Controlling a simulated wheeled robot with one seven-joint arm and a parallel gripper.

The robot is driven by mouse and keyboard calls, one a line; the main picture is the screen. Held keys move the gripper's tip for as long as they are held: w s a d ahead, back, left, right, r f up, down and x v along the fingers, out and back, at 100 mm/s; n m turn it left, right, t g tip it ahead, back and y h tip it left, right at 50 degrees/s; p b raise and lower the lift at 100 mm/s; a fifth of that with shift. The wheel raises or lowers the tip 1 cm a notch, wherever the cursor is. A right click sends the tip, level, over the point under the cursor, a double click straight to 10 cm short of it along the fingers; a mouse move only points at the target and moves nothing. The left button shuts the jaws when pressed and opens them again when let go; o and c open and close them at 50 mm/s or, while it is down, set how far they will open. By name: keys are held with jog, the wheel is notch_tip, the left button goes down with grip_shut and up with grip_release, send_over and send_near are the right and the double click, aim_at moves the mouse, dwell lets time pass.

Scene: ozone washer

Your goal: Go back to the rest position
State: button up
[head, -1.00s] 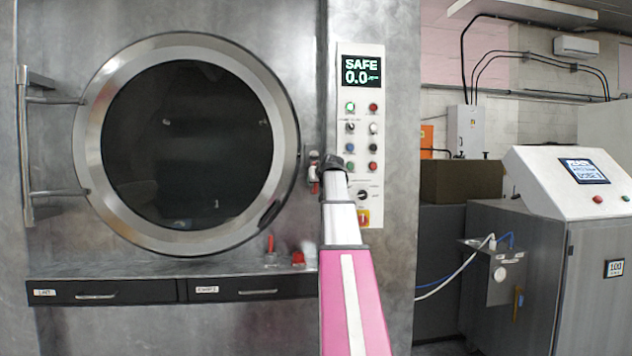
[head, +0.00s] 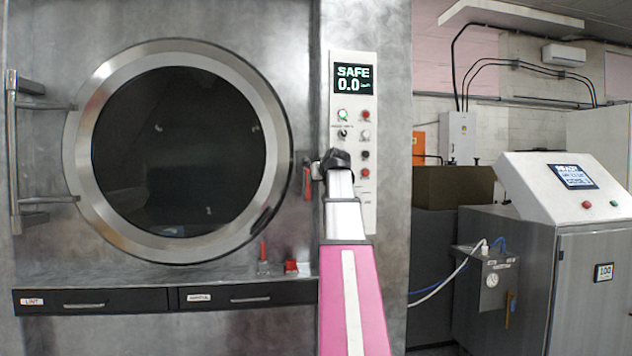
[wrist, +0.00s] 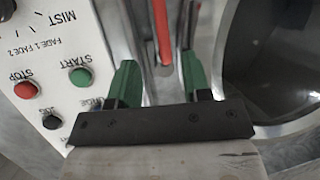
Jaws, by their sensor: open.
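My gripper shows as a dark end on the arm in the head view (head: 336,160). It overlaps the lower part of the white control panel (head: 352,92) of the washer. In the wrist view my gripper (wrist: 158,74) has two green fingers spread apart with nothing held between them. A red lever (wrist: 161,30) shows beyond the gap between the fingers. It also shows in the head view (head: 307,183), just left of my gripper. I cannot tell the exact distance between the lever and the fingers. The panel's START and STOP buttons lie left in the wrist view.
The round washer door (head: 178,150) is shut, with its long handle (head: 13,150) at left. Two drawers sit below it. A small red item (head: 292,267) rests on the ledge. A grey console cabinet (head: 500,285) stands at right. The panel display reads SAFE 0.0.

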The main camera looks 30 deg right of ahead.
dwell(0.4)
jog(key=a+f+g+y, duration=0.15)
jog(key=a+f, duration=0.45)
jog(key=f, duration=0.7)
jog(key=a+f+g, duration=0.3)
jog(key=a+f, duration=0.2)
jog(key=f, duration=0.8)
jog(key=a+f+g+y, duration=0.15)
jog(key=a+f, duration=0.45)
jog(key=f, duration=0.7)
jog(key=s+a+f+g, duration=0.2)
jog(key=s+a+f, duration=0.3)
jog(key=f, duration=0.5)
jog(key=s+a+f+g+h, duration=0.1)
jog(key=s+a+f+g, duration=0.2)
jog(key=s+f, duration=0.6)
jog(key=s+a+f+g, duration=0.2)
jog(key=s+a+f, duration=0.4)
jog(key=f, duration=0.5)
jog(key=shift+s+a+n+g+h, duration=0.35)
jog(key=shift+s+n+g+h, duration=0.05)
jog(key=shift+s, duration=0.25)
